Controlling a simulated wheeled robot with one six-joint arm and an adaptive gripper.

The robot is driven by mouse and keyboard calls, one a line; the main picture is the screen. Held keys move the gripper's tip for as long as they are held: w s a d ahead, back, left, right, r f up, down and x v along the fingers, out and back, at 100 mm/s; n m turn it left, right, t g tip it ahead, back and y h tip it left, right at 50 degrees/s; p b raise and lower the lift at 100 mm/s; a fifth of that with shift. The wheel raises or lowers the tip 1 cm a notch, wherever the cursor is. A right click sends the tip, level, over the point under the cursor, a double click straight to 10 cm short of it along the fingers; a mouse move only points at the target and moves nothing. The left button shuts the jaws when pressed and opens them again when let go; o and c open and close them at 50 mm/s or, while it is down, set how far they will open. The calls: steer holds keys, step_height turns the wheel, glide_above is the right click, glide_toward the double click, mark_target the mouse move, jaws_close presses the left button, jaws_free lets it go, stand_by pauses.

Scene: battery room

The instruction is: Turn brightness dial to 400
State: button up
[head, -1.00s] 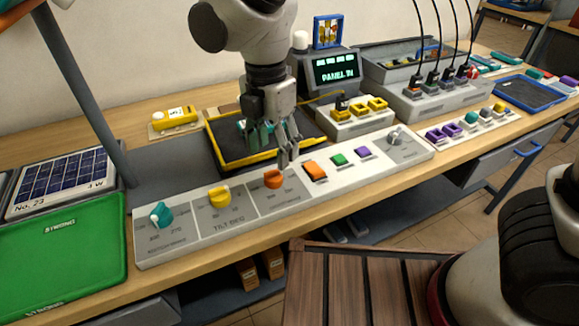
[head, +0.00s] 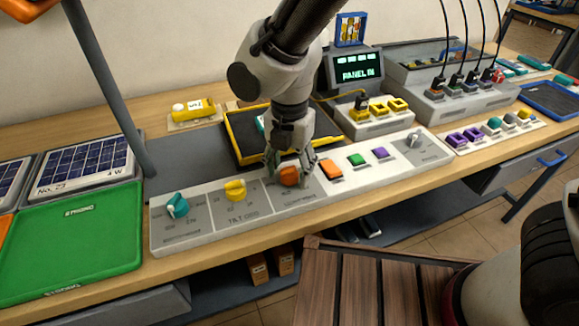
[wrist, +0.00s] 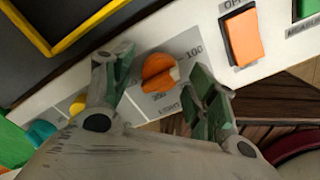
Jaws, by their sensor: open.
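The orange dial (head: 289,176) sits on the long white control panel (head: 205,236). In the wrist view the orange dial (wrist: 158,72) has a pale mark at its right edge, and scale numbers, one reading 100, show beside it; the lettering below is too blurred to read surely. My gripper (head: 288,170) is low over this dial. In the wrist view my open gripper (wrist: 158,92) has one finger on either side of the dial, with gaps visible. Whether the fingers reach down to the panel face I cannot tell.
A yellow dial (head: 235,190) and a teal dial (head: 177,205) are left of it. An orange rocker switch (head: 331,169), a green button (head: 356,160) and a purple button (head: 380,153) are right. A black tray with yellow rim (head: 235,150) lies behind. A screen (head: 357,69) reads PANEL IN.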

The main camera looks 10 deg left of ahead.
steer(key=shift+f, duration=0.1)
steer(key=c, duration=1.1)
steer(key=shift+o, duration=0.2)
